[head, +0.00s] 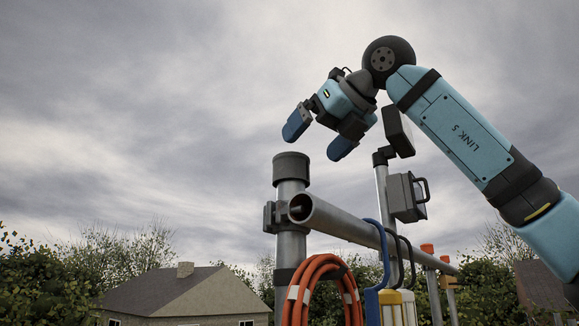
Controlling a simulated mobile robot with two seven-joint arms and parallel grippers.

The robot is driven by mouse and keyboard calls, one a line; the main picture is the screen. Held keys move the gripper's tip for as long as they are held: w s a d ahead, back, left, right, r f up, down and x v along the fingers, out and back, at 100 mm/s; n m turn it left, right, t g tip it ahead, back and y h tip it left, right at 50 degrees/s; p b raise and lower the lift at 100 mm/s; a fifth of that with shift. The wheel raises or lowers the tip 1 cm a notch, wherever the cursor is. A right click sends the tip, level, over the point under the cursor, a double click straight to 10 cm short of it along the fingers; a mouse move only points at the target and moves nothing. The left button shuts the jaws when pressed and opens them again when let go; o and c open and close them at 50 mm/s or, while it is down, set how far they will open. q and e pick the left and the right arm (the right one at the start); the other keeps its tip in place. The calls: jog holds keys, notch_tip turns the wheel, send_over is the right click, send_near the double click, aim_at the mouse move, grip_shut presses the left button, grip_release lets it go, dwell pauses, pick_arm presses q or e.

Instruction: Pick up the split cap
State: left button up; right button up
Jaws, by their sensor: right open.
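A dark grey cap (291,169) sits on top of the nearest upright metal post (290,245). I cannot tell from here whether it is split. A smaller dark cap or fitting (383,155) tops the thinner post behind it, to the right. My right gripper (320,135) is open, its two blue fingertips apart and pointing down and left. It appears above and slightly right of the nearest cap in the picture, with sky between them, and I see nothing between the fingers. My left gripper is out of view.
A horizontal pipe (345,220) is clamped to the post and runs back to the right. A coiled orange hose (314,275), blue and black hooks and a grey lamp-like box (405,197) are on or near it. Houses and bushes stand behind. The air left of the post is clear.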

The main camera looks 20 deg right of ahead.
aim_at(302, 153)
jog(key=shift+a+p+x, duration=0.15)
jog(key=shift+p+x, duration=0.05)
jog(key=shift+x, duration=1.15)
jog(key=shift+a+p+x, duration=0.1)
jog(key=shift+p+x, duration=0.05)
jog(key=shift+x, duration=1.15)
jog(key=shift+s+d, duration=0.1)
jog(key=shift+s, duration=0.2)
jog(key=shift+c, duration=1.3)
jog(key=c, duration=0.7)
